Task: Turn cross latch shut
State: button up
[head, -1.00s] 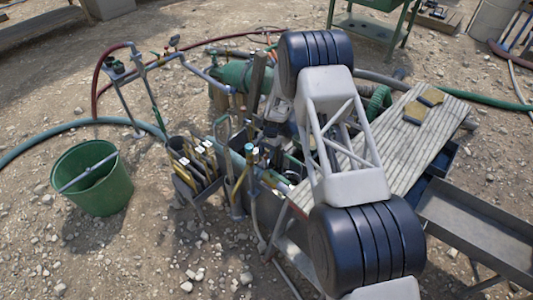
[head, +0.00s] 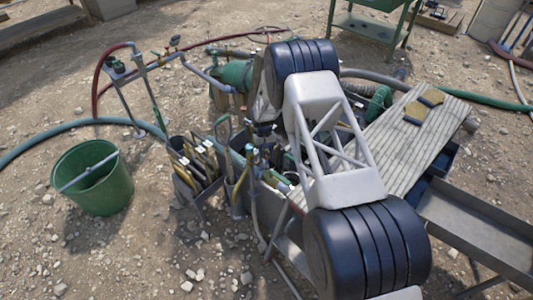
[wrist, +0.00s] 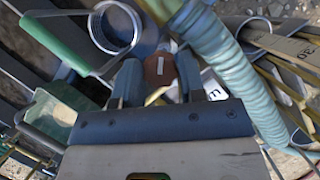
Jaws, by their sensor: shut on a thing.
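My gripper (wrist: 159,72) shows in the wrist view with its two dark fingers a little apart. They are shut on a small reddish-brown piece (wrist: 159,68) with a white label. I cannot tell for sure that this piece is the cross latch, or which way it is turned. In the head view my gripper is low among the tank fittings, and its fingertips are hidden by my wrist and the tools around it.
A ribbed hose (wrist: 232,70) passes close to the right of my fingers. A green-handled tool (wrist: 60,45) and a metal ring (wrist: 116,27) are at the left. A corrugated board (head: 400,160) lies right of my arm. A green bucket (head: 93,178) stands left on open gravel.

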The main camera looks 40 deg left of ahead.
jog(key=n+t, duration=0.1)
jog(key=n, duration=0.1)
jog(key=n+t, duration=0.1)
jog(key=n, duration=0.2)
jog(key=shift+s+n+h, duration=0.1)
jog(key=shift+n+h, duration=0.2)
jog(key=shift+h, duration=0.1)
jog(key=shift+n+t, duration=0.8)
jog(key=shift+n, duration=1.2)
jog(key=o, duration=0.6)
jog(key=shift+o, duration=0.2)
jog(key=shift+r, duration=0.1)
jog(key=v, duration=0.7)
jog(key=shift+r, duration=0.3)
jog(key=shift+s+a, duration=0.1)
